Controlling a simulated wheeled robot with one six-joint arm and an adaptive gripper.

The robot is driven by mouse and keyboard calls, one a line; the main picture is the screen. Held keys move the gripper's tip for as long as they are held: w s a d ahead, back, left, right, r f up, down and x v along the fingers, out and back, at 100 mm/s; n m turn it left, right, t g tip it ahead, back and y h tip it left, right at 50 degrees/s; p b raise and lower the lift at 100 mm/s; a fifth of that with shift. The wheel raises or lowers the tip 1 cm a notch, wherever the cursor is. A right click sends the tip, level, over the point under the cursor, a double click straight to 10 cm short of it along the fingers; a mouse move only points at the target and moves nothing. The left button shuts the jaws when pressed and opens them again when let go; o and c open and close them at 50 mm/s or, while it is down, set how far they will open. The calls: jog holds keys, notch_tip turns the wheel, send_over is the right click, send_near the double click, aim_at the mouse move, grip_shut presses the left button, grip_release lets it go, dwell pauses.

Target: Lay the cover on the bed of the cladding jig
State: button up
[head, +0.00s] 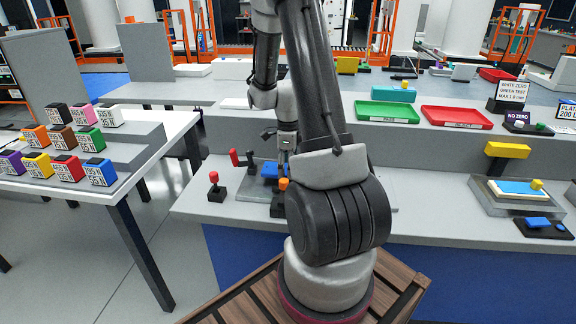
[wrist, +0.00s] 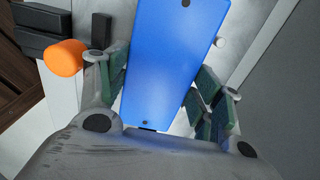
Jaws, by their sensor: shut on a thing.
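The cover is a blue rectangular plate (wrist: 165,50) with a small dark hole near each end. It lies between the green-padded fingers of my gripper (wrist: 160,88), which is shut on it across its width. In the head view the blue cover (head: 270,170) shows beside my arm, over the cladding jig, a grey base plate (head: 247,192) on the bench. My arm hides much of the jig. A pale surface shows under and beside the cover in the wrist view; I cannot tell whether the cover touches it.
An orange-knobbed part (wrist: 64,58) stands close to my left finger in the wrist view. A red-knobbed post (head: 214,187) stands left of the jig, and a red lever (head: 235,158) rises at its back. Green (head: 388,115) and red (head: 456,118) trays sit farther back.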

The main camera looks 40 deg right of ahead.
jog(key=shift+f, duration=1)
dwell(0.7)
jog(key=o, duration=1.3)
jog(key=shift+r, duration=0.1)
jog(key=shift+r, duration=3.9)
